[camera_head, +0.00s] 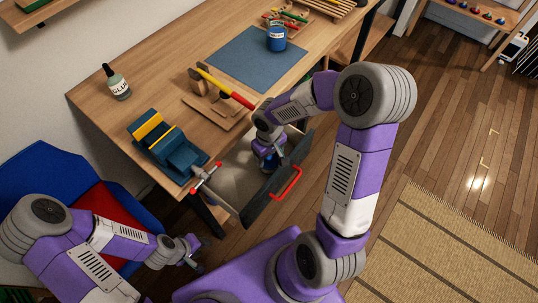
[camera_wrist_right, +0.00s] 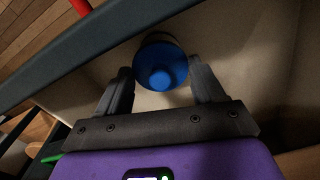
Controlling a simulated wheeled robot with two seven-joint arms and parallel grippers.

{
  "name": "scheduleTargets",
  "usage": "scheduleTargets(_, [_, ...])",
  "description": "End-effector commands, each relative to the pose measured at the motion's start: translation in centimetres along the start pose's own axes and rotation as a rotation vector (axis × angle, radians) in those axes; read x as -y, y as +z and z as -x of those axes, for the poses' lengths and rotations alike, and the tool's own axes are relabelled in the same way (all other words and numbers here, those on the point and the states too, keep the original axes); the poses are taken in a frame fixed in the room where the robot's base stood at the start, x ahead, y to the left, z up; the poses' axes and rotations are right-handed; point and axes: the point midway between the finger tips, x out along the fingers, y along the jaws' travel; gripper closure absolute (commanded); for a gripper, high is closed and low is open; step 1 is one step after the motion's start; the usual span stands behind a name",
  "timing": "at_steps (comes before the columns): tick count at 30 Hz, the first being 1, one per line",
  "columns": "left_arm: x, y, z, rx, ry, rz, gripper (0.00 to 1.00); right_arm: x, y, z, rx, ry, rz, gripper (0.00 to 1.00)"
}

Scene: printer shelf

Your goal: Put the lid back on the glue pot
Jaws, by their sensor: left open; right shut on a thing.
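A blue pot (camera_head: 277,38) with a pale label stands upright on the blue-grey mat (camera_head: 240,70) at the table's far side; its label is too small to read. My right gripper (camera_head: 270,160) is down inside the open drawer (camera_head: 235,180). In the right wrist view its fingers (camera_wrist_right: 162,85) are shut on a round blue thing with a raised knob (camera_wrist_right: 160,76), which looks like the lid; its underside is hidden. My left gripper (camera_head: 190,252) is open and empty, low in front of the table, well away from the pot.
A bottle marked GLUE (camera_head: 117,82) with a dark cap stands at the table's left. A blue and yellow block (camera_head: 165,142), a red-handled clamp (camera_head: 205,178) and a wooden rack (camera_head: 210,95) with a yellow-red tool line the front. The drawer's red handle (camera_head: 287,184) sticks out.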

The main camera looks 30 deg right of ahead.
Motion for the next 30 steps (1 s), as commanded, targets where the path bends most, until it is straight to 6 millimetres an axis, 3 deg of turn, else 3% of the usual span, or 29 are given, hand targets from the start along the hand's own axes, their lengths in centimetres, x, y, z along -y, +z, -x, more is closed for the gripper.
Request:
scheduleTargets(14, [0.06, -0.01, -0.16, 0.0, 0.0, 0.0, 0.57, -0.01, -0.02, -0.03, 0.0, 0.0, 0.0, 0.6])
scheduleTargets(15, [0.06, -0.01, -0.16, 0.0, 0.0, 0.0, 0.57, -0.01, -0.02, -0.03, 0.0, 0.0, 0.0, 0.26])
scheduleTargets(19, [0.06, -0.01, -0.16, 0.0, 0.0, 0.0, 0.57, -0.01, -0.02, -0.04, 0.0, 0.0, 0.0, 0.06])
scheduleTargets(20, [0.06, -0.01, -0.16, 0.0, 0.0, 0.0, 0.57, -0.01, -0.02, -0.04, 0.0, 0.0, 0.0, 0.02])
scheduleTargets(30, [0.06, -0.01, -0.16, 0.0, 0.0, 0.0, 0.57, 0.0, -0.01, -0.04, 0.0, 0.0, 0.0, 0.0])
